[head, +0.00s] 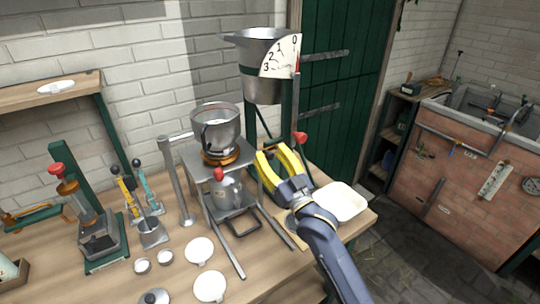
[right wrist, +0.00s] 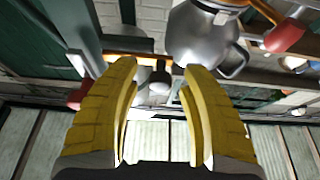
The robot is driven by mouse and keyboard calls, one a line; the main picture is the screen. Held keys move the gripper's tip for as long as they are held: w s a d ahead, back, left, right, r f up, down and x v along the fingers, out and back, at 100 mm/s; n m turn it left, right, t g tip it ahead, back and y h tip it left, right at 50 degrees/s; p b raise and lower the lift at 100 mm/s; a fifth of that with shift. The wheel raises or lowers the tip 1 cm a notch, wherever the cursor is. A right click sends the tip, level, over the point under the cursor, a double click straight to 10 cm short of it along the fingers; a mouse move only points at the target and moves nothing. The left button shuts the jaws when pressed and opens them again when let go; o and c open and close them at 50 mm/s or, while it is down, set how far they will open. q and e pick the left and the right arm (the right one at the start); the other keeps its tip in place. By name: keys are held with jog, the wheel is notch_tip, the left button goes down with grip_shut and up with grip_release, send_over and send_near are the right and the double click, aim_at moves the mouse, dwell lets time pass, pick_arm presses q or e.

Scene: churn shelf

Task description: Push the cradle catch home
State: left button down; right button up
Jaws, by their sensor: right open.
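My right gripper (head: 272,152) is open, with its yellow fingers pointing at the green frame under the large grey hopper (head: 262,85). In the right wrist view its fingers (right wrist: 158,70) stand apart. A small grey rounded knob (right wrist: 160,84) on a dark stem shows between them, below an orange bar (right wrist: 128,56). I cannot tell if this knob is the cradle catch, or whether a finger touches it. A red-knobbed lever (head: 300,137) stands just beyond the fingers in the head view. No catch is clearly identifiable there; the fingers cover part of the frame. My left gripper is not in view.
A metal stand (head: 212,158) with a pot (head: 217,128) and a jug (head: 226,190) is left of the gripper. A white tray (head: 341,202) lies at the right bench edge. White dishes (head: 200,250) and lever tools (head: 150,232) occupy the left bench.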

jog(key=shift+w, duration=0.1)
grip_shut()
dwell(0.4)
jog(key=shift+r, duration=0.1)
